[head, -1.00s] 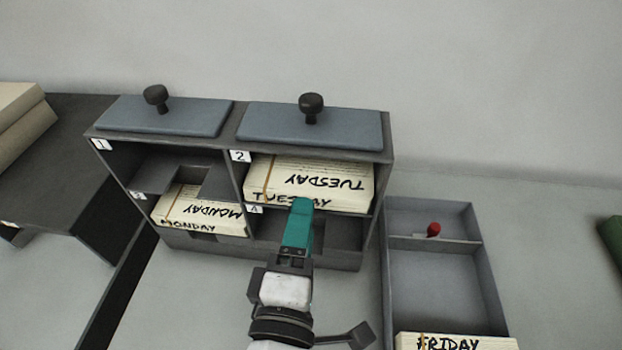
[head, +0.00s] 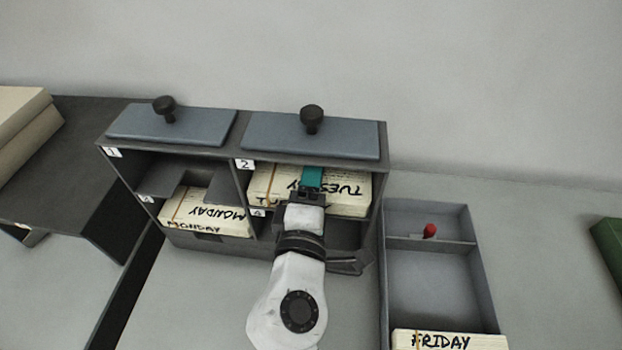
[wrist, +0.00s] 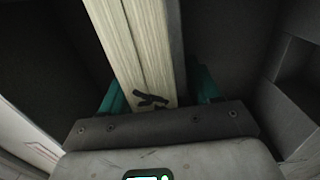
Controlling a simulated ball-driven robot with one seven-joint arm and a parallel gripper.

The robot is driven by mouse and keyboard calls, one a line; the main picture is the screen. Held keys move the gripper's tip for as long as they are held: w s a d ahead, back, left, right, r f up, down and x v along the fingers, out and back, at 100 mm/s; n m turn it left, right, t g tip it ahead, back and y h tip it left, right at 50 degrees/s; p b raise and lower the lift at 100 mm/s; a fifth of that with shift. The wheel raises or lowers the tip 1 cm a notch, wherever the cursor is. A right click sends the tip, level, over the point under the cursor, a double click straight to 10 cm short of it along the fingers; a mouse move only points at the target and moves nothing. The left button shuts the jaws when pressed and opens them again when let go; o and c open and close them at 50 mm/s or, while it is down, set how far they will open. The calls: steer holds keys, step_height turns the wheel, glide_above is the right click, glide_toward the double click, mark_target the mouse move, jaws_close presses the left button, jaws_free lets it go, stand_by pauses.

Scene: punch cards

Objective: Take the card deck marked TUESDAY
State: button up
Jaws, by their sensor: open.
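The TUESDAY card deck (head: 350,192) lies in compartment 2, the upper right opening of the grey rack (head: 180,243). It is cream with black lettering and a tan band. My gripper (head: 313,177) reaches into that compartment from the front, and its teal finger covers part of the lettering. In the wrist view the pale edge of the deck (wrist: 140,45) runs between the two teal fingers of my open gripper (wrist: 158,94), one on each side. Dark gaps seem to show beside the deck; contact is hard to tell.
The MONDAY deck (head: 210,214) lies in the lower left compartment. Blue lids with black knobs (head: 312,135) top the rack. A grey tray (head: 430,275) at the right holds the FRIDAY deck (head: 450,341) and a red peg (head: 430,230). Bare tabletop lies in front.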

jaws_close()
stand_by(0.5)
steer(key=shift+r, duration=0.1)
